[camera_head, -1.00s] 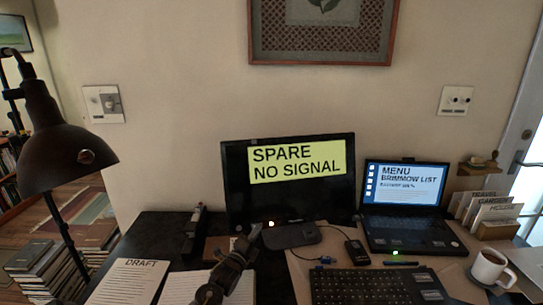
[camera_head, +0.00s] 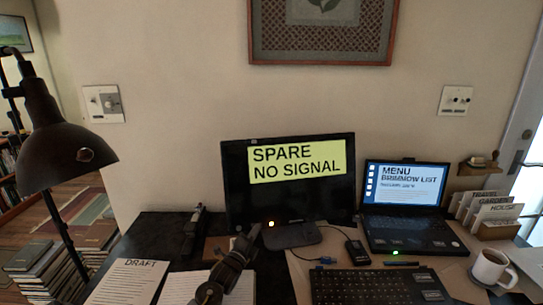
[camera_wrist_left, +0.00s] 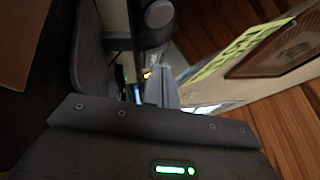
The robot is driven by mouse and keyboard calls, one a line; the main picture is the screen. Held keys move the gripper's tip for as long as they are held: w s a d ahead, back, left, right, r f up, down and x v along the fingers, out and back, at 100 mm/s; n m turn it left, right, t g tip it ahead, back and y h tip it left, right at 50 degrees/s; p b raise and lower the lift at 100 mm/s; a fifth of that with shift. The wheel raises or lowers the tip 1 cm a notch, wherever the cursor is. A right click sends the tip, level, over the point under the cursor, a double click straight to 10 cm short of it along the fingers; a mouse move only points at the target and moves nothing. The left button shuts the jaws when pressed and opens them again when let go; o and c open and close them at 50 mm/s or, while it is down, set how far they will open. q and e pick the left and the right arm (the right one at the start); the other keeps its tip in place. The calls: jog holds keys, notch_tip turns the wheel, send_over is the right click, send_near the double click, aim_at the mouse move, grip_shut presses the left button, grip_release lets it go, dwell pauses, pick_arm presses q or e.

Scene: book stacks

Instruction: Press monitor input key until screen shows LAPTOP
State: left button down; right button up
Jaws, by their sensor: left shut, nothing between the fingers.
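The monitor (camera_head: 238,190) stands upright at the back of the desk. Its screen (camera_head: 296,161) shows SPARE NO SIGNAL in black on yellow; part of this yellow panel shows slanted in the left wrist view (camera_wrist_left: 238,50). A small lit spot (camera_head: 271,224) glows on the monitor's lower bezel, and an orange glow (camera_wrist_left: 147,74) shows close to my fingers in the left wrist view. My left gripper (camera_head: 254,234) is shut and empty, just left of and slightly below the lit spot. I cannot tell whether it touches the bezel. My right gripper is out of view.
A laptop (camera_head: 405,196) showing MENU stands right of the monitor. A keyboard (camera_head: 380,287), a dark mouse-like device (camera_head: 357,252) and a mug (camera_head: 490,267) are in front. A DRAFT sheet (camera_head: 130,282) and a lamp (camera_head: 65,150) are at left.

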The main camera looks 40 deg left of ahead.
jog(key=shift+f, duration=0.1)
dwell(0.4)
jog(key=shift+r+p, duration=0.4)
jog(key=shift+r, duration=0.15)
